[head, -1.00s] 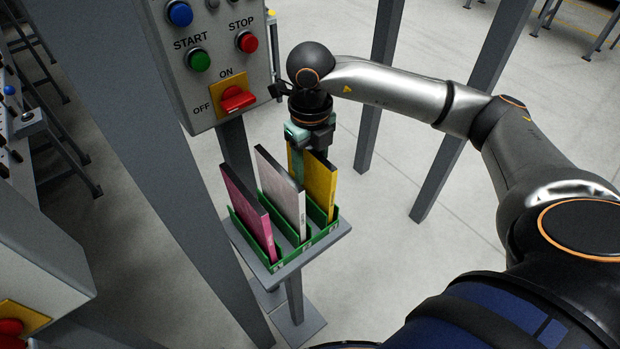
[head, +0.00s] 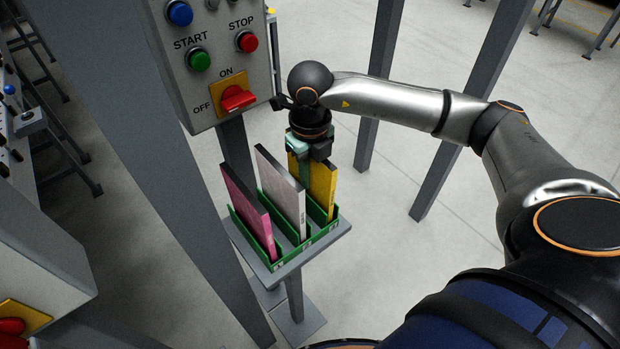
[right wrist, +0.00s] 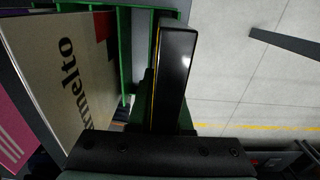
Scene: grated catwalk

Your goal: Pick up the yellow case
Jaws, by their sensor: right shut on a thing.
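The yellow case (head: 323,186) stands upright in the rightmost slot of a green rack (head: 272,262) in the head view. My right gripper (head: 308,170) reaches down from above and is shut on the upper part of the yellow case. The case's lower end is hidden by the rack. My left gripper is not in view.
A white case (head: 283,190) and a pink case (head: 248,208) stand beside it in the rack, on a small grey stand (head: 340,232). A control panel (head: 215,60) with buttons and a red switch is close behind left. Grey posts (head: 380,80) stand behind my arm.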

